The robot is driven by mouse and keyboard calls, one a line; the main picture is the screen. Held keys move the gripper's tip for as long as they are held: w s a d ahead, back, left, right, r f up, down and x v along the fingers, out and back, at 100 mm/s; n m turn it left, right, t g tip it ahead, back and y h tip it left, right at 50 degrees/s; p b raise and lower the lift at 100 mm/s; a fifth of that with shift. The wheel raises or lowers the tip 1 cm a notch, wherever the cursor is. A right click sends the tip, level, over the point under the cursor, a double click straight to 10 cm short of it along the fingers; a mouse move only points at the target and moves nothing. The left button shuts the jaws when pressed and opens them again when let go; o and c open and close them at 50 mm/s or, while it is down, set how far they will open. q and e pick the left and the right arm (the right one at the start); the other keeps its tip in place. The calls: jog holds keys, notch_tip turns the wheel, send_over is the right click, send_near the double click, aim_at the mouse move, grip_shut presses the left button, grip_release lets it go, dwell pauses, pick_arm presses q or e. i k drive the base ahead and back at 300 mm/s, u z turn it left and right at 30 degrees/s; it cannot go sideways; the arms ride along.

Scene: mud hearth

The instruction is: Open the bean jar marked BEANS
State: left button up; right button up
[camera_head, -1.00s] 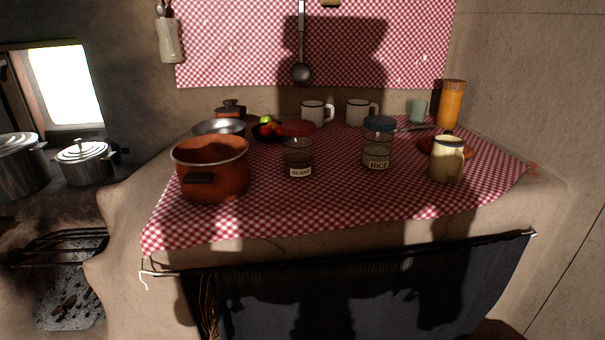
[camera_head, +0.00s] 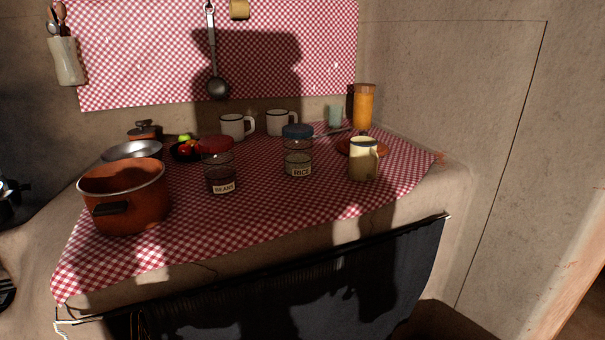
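The bean jar (camera_head: 220,172) is clear glass with dark contents, a white label reading BEANS and a red lid (camera_head: 215,144). It stands upright on the red checked cloth, just right of the orange pot, with its lid on. A similar jar with a blue lid, the rice jar (camera_head: 298,157), labelled RICE, stands to its right. Neither of my grippers is in view; only a dark shadow falls over the counter and wall.
An orange pot (camera_head: 124,200) stands close to the bean jar's left. A metal bowl (camera_head: 133,151), a bowl of fruit (camera_head: 184,152) and white mugs (camera_head: 235,126) stand behind. A cream mug (camera_head: 363,160) stands at the right. The cloth's front strip (camera_head: 235,235) is clear.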

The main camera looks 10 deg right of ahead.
aim_at(219, 171)
jog(key=u, duration=0.4)
jog(key=k, duration=0.5)
jog(key=u, duration=0.3)
jog(key=i, duration=0.95)
jog(key=z, duration=0.6)
